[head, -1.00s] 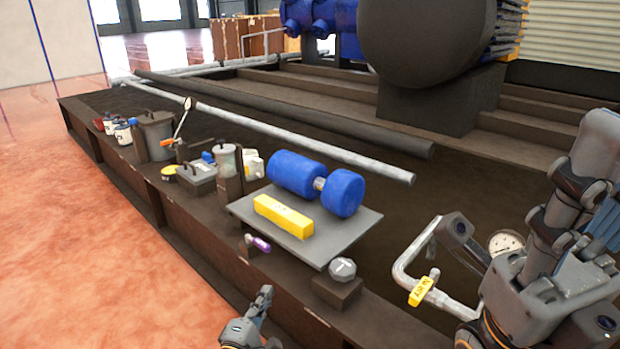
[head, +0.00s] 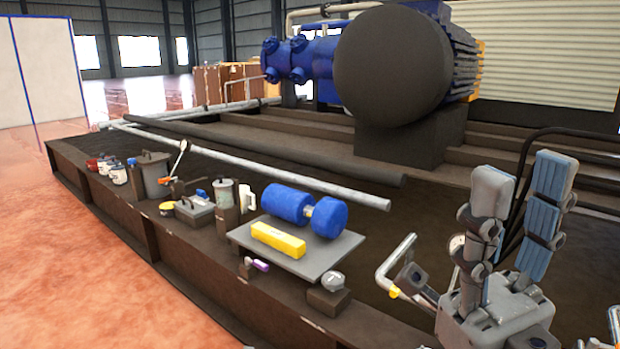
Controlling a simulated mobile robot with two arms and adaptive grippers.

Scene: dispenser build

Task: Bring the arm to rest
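My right gripper (head: 522,177) is at the lower right in the head view, in front of the dark platform. Its two grey-blue fingers point up and stand apart, with nothing held between them. A black curved pipe shows behind them. My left gripper is out of view. A bent grey pipe handle (head: 384,272) with a yellow tag is just left of the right gripper; the gripper partly hides the area behind it.
A grey plate (head: 318,262) holds a blue dumbbell-shaped part (head: 289,203) and a yellow bar (head: 278,239). A silver knob (head: 332,281) sits on a block nearby. A grey toolbox (head: 195,211) and several containers line the platform edge. The orange floor at left is clear.

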